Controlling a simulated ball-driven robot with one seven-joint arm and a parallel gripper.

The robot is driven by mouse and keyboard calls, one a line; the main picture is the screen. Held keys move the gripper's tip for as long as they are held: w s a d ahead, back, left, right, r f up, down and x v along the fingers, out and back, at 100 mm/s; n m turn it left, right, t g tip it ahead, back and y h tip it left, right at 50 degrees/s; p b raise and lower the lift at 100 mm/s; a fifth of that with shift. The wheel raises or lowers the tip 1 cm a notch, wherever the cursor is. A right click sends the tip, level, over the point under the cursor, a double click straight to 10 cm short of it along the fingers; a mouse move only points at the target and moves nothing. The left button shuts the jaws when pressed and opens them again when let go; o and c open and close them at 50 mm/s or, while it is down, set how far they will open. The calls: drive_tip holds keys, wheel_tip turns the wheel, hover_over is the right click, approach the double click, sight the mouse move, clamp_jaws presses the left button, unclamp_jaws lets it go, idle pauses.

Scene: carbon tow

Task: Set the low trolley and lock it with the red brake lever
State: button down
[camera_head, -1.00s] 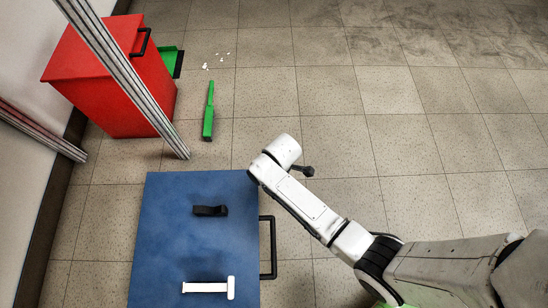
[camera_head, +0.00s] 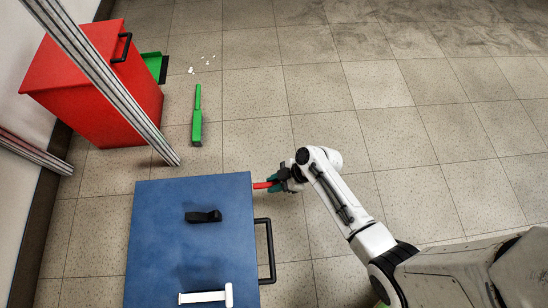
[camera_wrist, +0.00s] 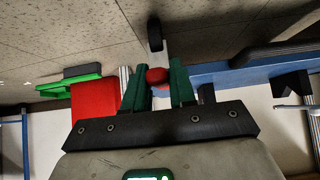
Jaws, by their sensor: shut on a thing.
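The low trolley (camera_head: 160,245) has a flat blue top and stands at the lower middle of the head view. The red brake lever (camera_head: 261,185) sticks out from its right side near the far corner. My gripper (camera_head: 275,184) is at that lever, with its dark green fingers around it. In the wrist view, the lever's rounded red end (camera_wrist: 157,76) sits between the two fingers of my gripper (camera_wrist: 158,88), shut on it. The blue trolley edge (camera_wrist: 230,74) runs off to the right there. The lever's mount is hidden.
A black handle (camera_head: 269,250) juts from the trolley's right side. A black item (camera_head: 203,216) and a white T-shaped tool (camera_head: 207,296) lie on top. A red bin (camera_head: 90,90), metal post (camera_head: 110,80) and green brush (camera_head: 197,115) stand or lie beyond.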

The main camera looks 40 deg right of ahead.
drive_tip(key=shift+f, duration=0.1)
idle(0.4)
drive_tip(key=c, duration=1)
unclamp_jaws()
drive_tip(key=p+v, duration=0.4)
drive_tip(key=v, duration=0.7)
drive_tip(key=shift+f+p, duration=0.15)
drive_tip(key=shift+p, duration=0.2)
